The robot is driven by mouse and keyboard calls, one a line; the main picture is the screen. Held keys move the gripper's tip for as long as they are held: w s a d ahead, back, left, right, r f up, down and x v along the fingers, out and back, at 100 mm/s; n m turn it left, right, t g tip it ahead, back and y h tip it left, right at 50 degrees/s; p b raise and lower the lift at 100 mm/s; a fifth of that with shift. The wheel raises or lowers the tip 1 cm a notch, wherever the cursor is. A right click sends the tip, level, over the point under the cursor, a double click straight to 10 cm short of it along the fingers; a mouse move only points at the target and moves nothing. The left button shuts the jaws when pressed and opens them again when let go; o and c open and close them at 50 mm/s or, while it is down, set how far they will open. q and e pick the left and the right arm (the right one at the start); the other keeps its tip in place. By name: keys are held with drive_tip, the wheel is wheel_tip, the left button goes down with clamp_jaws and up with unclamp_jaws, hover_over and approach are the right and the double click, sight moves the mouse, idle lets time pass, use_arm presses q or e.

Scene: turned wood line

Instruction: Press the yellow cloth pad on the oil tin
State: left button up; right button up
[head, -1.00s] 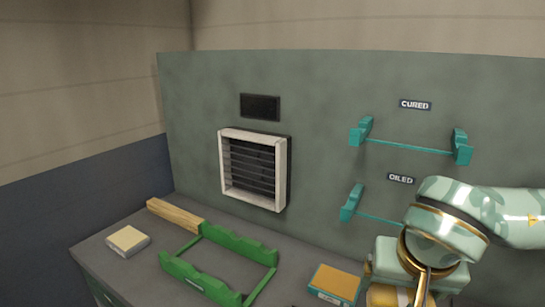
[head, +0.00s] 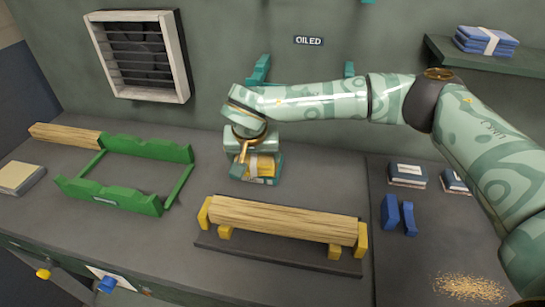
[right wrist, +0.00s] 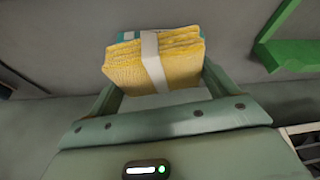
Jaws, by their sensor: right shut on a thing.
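My right gripper (head: 248,160) is shut on the yellow cloth pad (head: 266,165), a folded stack with a white band. In the right wrist view the yellow cloth pad (right wrist: 150,68) sits between the two fingers. A teal box with a pale label, which looks like the oil tin (head: 263,181), is directly below the pad at the back of the bench. Teal corners of the oil tin (right wrist: 127,36) show behind the pad in the right wrist view. The pad hides the tin's top, so I cannot tell whether they touch. My left gripper is not in view.
A green cradle (head: 110,197) with a wooden piece (head: 65,136) at its back corner is at left. A wooden bar (head: 285,219) rests in a yellow-ended stand in front. Blue blocks (head: 390,212) and dark boxes (head: 407,172) stand at right. A vent (head: 140,55) is on the wall.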

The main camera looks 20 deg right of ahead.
drive_tip(key=w, duration=0.1)
drive_tip(key=w+d, duration=0.1)
drive_tip(key=w, duration=0.1)
drive_tip(key=w+d, duration=0.1)
drive_tip(key=shift+w+r, duration=0.1)
drive_tip(key=shift+w, duration=0.15)
drive_tip(key=shift+w+d+r, duration=0.15)
drive_tip(key=shift+w+d, duration=0.1)
drive_tip(key=shift+w, duration=0.05)
drive_tip(key=shift+a+f, duration=0.15)
drive_tip(key=shift+f, duration=0.15)
wheel_tip(320, 180, down, 3)
drive_tip(key=b, duration=0.2)
drive_tip(key=shift+w+r+b, duration=0.1)
drive_tip(key=shift+r+b, duration=0.1)
drive_tip(key=shift+b, duration=0.15)
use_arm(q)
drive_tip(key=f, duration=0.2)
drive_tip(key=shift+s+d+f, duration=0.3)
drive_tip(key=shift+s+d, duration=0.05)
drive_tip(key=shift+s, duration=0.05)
use_arm(e)
drive_tip(key=shift+r, duration=0.1)
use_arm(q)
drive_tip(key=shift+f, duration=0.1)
use_arm(e)
drive_tip(key=shift+f, duration=0.45)
